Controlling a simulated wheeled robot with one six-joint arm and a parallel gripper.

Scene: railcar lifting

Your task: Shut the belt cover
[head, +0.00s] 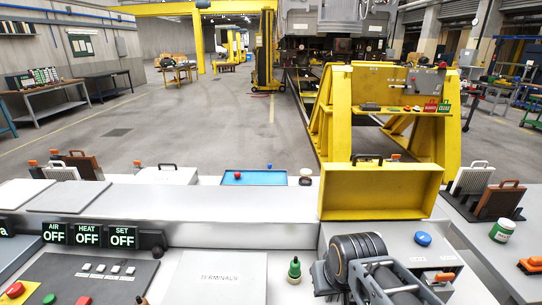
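The belt cover (382,192) looks like the yellow, shallow box-shaped lid at right of centre in the head view. It stands upright and open, with its hollow side facing me. A dark handle (367,157) sits on its top edge. Its lower edge meets the back of a light grey housing (424,258).
A blue knob (423,239) and an orange-handled part (439,279) sit right of the drum. A green-topped item (294,269) stands left of it. The TERMINALS plate (219,278) and a control panel (85,280) lie further left. A yellow stand (385,115) rises behind.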

